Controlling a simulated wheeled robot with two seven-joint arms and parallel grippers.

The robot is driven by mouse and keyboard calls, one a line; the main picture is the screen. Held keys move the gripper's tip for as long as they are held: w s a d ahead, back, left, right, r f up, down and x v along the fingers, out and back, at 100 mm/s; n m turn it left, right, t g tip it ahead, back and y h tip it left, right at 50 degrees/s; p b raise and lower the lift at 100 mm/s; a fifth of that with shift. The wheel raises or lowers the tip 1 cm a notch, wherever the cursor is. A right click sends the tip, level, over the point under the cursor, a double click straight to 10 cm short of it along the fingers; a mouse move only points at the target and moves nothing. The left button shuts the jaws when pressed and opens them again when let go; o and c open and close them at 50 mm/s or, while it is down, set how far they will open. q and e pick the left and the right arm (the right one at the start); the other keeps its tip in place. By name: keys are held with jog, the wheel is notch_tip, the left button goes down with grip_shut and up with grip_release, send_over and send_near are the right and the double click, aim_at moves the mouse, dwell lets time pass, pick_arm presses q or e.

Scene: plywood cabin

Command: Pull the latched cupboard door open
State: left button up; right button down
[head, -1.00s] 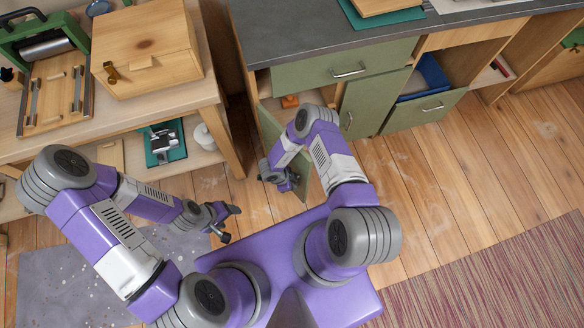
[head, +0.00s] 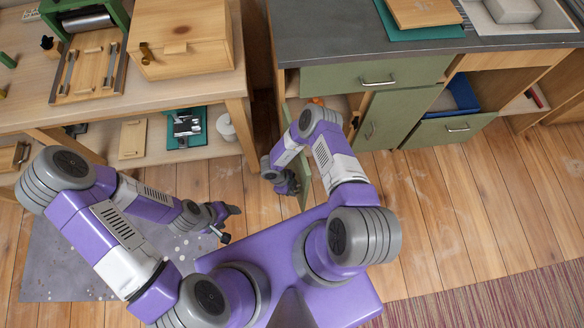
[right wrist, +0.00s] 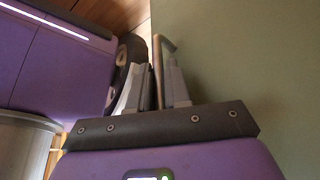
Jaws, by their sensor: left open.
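The green cupboard door (head: 304,190) stands swung out from the left end of the counter unit, seen nearly edge-on in the head view. Its green face (right wrist: 240,70) fills the right of the right wrist view. My right gripper (head: 287,184) is at the door's outer part. In the right wrist view the fingers (right wrist: 158,95) lie on both sides of the thin metal door handle (right wrist: 158,60), close against it. My forearm hides part of the door and the opening. My left gripper (head: 226,221) is open and empty above the floor, away from the cupboard.
The cupboard's drawer (head: 375,76) is above the opening; a second green door (head: 390,120) is to the right. A blue bin (head: 462,96) sits in an open compartment. A wooden workbench (head: 205,84) stands at left. Floor (head: 430,200) at right is clear.

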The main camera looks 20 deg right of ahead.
jog(key=c, duration=1.4)
grip_release()
jog(key=shift+c, duration=0.2)
jog(key=shift+r, duration=0.1)
jog(key=p+v, duration=0.2)
jog(key=v, duration=0.5)
jog(key=shift+r, duration=0.15)
jog(key=shift+w+a, duration=0.1)
